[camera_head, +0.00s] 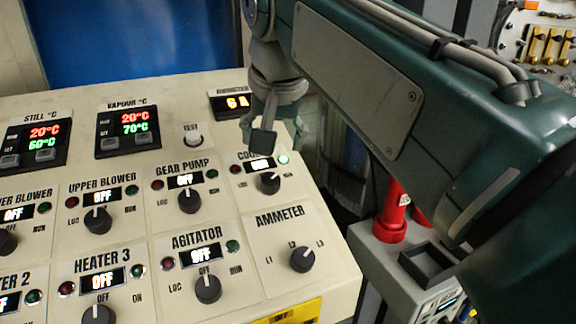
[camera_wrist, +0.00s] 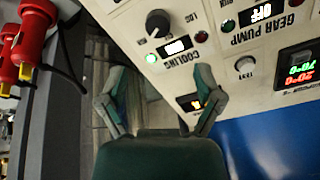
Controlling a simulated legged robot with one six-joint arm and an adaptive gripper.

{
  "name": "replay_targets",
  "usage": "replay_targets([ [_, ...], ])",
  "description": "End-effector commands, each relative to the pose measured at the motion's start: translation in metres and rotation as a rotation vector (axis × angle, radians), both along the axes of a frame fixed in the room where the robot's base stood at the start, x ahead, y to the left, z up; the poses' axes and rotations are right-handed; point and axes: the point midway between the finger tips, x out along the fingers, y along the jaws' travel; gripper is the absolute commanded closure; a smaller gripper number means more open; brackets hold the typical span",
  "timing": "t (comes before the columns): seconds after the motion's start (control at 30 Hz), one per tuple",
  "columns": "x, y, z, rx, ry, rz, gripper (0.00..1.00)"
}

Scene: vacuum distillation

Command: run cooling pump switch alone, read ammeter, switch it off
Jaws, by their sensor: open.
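The cooling pump switch (camera_head: 268,183) is a dark knob on the panel, turned to the right. Its green lamp (camera_head: 284,159) is lit, and its small display and label are partly covered by my gripper. In the wrist view the knob (camera_wrist: 158,22) and lit green lamp (camera_wrist: 151,58) show clearly. The ammeter display (camera_head: 237,102) glows orange and seems to read 6 A; its label is partly covered. The ammeter selector knob (camera_head: 302,259) has L1, L2 and L3 marks. My gripper (camera_head: 281,137) is open and empty above the panel's right edge, apart from the knob.
Gear pump (camera_head: 190,200), upper blower (camera_head: 98,220), agitator (camera_head: 208,289) and heater 3 (camera_head: 98,315) displays read OFF. A test button (camera_head: 193,137) sits near the ammeter display. Red fittings (camera_head: 391,220) stand on a grey unit to the right.

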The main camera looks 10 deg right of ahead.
Motion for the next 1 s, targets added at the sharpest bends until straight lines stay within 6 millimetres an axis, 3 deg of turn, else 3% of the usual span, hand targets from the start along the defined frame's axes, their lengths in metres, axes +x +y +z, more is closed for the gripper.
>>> replay_targets([
  [0.17, 0.008, 0.0, -0.018, -0.001, 0.003, -0.002, 0.16],
  [0.6, 0.037, 0.004, -0.087, 0.0, 0.002, -0.001, 0.16],
  [1.0, 0.042, 0.005, -0.098, 0.001, -0.001, -0.001, 0.16],
])
